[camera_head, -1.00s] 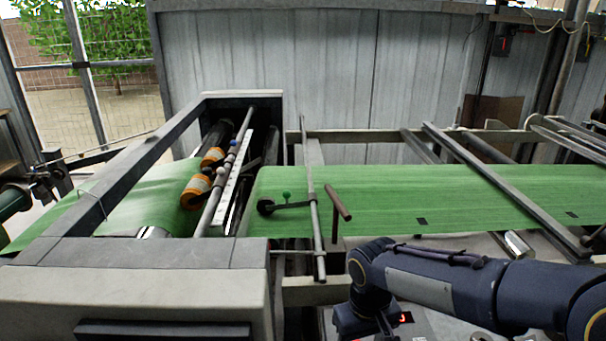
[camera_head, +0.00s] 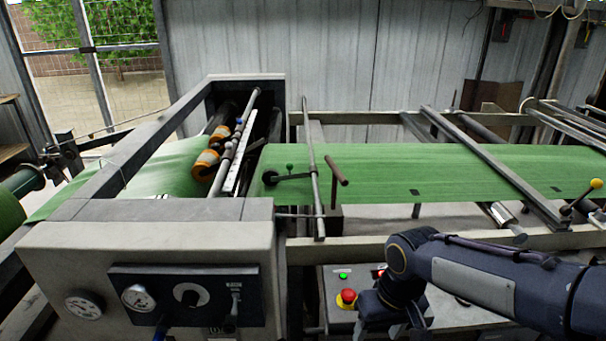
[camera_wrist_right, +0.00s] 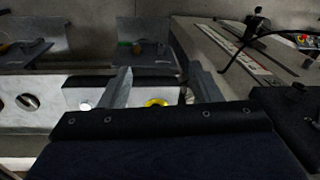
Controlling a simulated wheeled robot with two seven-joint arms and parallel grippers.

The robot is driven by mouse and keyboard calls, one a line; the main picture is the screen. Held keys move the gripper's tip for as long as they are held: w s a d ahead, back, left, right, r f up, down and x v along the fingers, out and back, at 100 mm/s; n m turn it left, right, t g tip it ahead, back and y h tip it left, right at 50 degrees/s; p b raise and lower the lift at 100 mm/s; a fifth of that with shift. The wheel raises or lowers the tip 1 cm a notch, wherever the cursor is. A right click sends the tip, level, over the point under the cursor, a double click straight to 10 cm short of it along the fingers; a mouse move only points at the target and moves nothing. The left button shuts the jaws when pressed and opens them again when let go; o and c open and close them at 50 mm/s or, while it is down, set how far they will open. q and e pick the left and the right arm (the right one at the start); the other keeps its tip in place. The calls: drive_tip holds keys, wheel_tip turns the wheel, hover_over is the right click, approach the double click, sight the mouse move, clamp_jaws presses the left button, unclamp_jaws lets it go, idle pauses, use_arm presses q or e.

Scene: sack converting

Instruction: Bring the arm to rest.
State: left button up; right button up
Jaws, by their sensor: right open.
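My right arm reaches in from the right edge in the head view, in front of the machine. Its gripper (camera_head: 403,329) points down near the control box at the bottom, partly cut off by the frame's edge. In the right wrist view the two grey fingers of this gripper (camera_wrist_right: 163,90) stand apart, with nothing seen between them but a yellow ring (camera_wrist_right: 156,103) farther off. My left gripper is in neither view.
A red stop button (camera_head: 347,296) sits on the control box just left of my right gripper. A gauge panel (camera_head: 190,296) is at lower left. Green sheeting (camera_head: 380,170) runs across the machine behind my arm. A lever with a yellow knob (camera_head: 565,211) stands at right.

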drive_tip(key=s+d+r+m+t+y, duration=0.1)
drive_tip(key=s+d+m+t, duration=0.1)
drive_tip(key=s, duration=0.5)
drive_tip(key=s+d+r+m+t+y, duration=0.1)
drive_tip(key=s+d+r+m+t, duration=0.1)
drive_tip(key=s, duration=0.5)
drive_tip(key=d+t, duration=0.1)
drive_tip(key=d, duration=0.1)
drive_tip(key=shift+d, duration=0.4)
drive_tip(key=shift+c, duration=0.5)
idle(2.2)
